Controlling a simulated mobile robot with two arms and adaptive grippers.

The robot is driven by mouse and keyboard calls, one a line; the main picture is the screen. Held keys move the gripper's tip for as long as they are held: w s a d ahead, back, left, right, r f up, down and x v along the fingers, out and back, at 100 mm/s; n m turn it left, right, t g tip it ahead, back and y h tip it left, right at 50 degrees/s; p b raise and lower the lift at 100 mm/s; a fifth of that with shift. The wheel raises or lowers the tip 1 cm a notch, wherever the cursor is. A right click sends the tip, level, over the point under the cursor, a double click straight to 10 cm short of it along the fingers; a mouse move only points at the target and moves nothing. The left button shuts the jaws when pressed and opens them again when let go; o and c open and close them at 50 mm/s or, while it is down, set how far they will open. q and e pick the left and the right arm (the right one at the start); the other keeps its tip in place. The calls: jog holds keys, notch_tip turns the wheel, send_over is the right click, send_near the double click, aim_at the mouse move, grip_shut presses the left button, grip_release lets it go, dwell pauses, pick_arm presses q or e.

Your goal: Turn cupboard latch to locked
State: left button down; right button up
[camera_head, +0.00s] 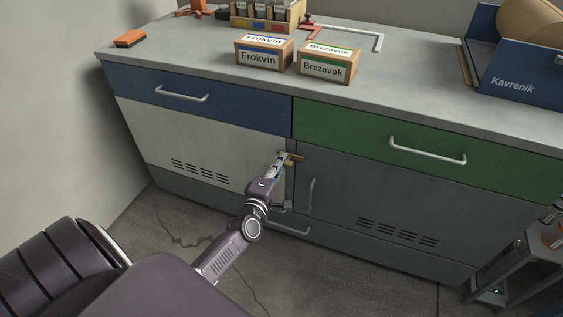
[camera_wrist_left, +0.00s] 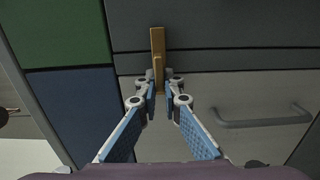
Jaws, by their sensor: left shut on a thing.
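The brass latch (camera_head: 297,158) sits at the top of the seam between the pale left door and the grey right door, just below the drawers. Its bar lies roughly level, reaching across onto the grey door. In the left wrist view the latch (camera_wrist_left: 157,43) stands upright in the picture and crosses the seam. My left gripper (camera_head: 280,163) is at the latch, shut on it; its blue-padded fingers (camera_wrist_left: 160,88) are on either side of the raised brass part. The fingers hide part of the latch. My right gripper is not in view.
The grey door (camera_head: 345,195) has an upright handle (camera_head: 311,194). Above are a blue drawer (camera_head: 220,97) and a green drawer (camera_head: 375,140) with protruding handles. Boxes (camera_head: 263,53) stand on the benchtop (camera_head: 200,55). A low shelf unit (camera_head: 520,265) stands at the right.

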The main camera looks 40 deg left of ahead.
pick_arm(q)
jog(key=shift+f, duration=0.1)
dwell(0.3)
jog(key=c, duration=2.1)
grip_release()
jog(key=v, duration=1.2)
